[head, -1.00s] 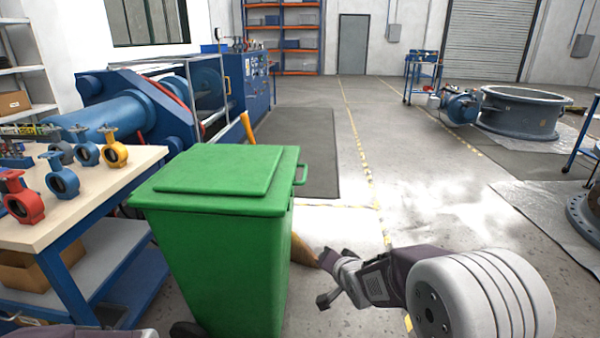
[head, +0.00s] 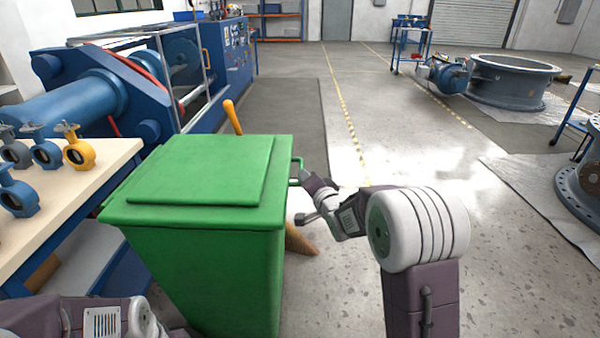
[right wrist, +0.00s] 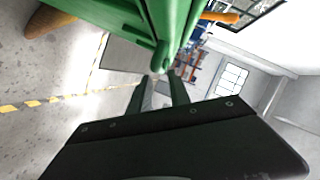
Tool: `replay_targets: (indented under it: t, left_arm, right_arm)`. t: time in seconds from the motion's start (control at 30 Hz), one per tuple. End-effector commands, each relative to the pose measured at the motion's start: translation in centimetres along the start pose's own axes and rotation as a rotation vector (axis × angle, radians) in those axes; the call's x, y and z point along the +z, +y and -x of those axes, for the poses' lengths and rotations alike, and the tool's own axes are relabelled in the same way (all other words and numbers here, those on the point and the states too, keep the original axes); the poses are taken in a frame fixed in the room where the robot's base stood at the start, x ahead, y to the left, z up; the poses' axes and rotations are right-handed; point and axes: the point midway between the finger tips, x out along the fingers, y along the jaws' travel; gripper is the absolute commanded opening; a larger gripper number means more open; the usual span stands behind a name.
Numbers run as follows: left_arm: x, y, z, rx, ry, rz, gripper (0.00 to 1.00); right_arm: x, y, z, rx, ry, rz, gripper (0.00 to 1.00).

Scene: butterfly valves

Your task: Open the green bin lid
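The green bin (head: 215,275) stands in front of me with its green lid (head: 200,170) lying flat and closed. A green bar handle (head: 297,170) sticks out from the lid's right edge. My right gripper (head: 304,200) is beside the bin's right side, just by this handle. In the right wrist view my right gripper (right wrist: 159,85) has its two dark fingers apart, with nothing seen between them. The green handle (right wrist: 163,58) shows just beyond the fingertips. Contact cannot be told. Only a link of my left arm shows at the bottom left; its gripper is out of view.
A workbench (head: 75,195) with blue and yellow valves (head: 78,150) stands close on the bin's left. A broom with an orange handle (head: 232,117) leans behind the bin, its brown bristles (head: 300,240) by the right side.

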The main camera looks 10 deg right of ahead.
Motion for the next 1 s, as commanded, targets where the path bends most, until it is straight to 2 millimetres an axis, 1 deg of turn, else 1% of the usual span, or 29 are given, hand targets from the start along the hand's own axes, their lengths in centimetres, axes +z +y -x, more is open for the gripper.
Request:
replay_targets:
  t: [0.03, 0.2, 0.33, 0.43, 0.63, 0.67, 0.7, 0.73, 1.0]
  left_arm:
    - [0.1, 0.0, -0.7, 0.0, 0.0, 0.0, 0.54]
    - [0.1, 0.0, -1.4, 0.0, 0.0, 0.0, 0.54]
    - [0.2, 0.0, -1.7, 0.0, 0.0, 0.0, 0.54]
    - [0.2, 0.0, -1.7, 0.0, 0.0, 0.0, 0.54]
    - [0.1, 0.0, -1.7, 0.0, 0.0, 0.0, 0.54]
    - [0.1, 0.0, -1.7, 0.0, 0.0, 0.0, 0.54]
    - [0.1, 0.0, -1.7, 0.0, 0.0, 0.0, 0.54]
    - [0.1, 0.0, -1.7, 0.0, 0.0, 0.0, 0.54]
    - [0.1, 0.0, -1.7, 0.0, 0.0, 0.0, 0.54]
  right_arm:
    - [0.2, 0.3, -1.3, -0.001, 0.0, 0.0, 0.23]
    - [0.2, 0.3, -4.6, 0.0, 0.0, -0.001, 0.23]
    - [0.1, 0.2, -6.1, 0.0, 0.0, 0.0, 0.23]
    - [0.1, 0.1, -6.5, 0.0, 0.0, 0.0, 0.23]
    - [0.0, 0.0, -6.5, 0.001, 0.0, 0.0, 0.23]
    - [0.0, 0.0, -6.5, 0.001, 0.0, 0.0, 0.21]
    - [0.0, 0.0, -6.5, 0.001, 0.0, 0.0, 0.09]
    - [0.0, 0.0, -6.5, 0.001, 0.0, 0.0, 0.01]
    - [0.0, 0.1, -6.5, 0.001, 0.0, 0.0, 0.0]
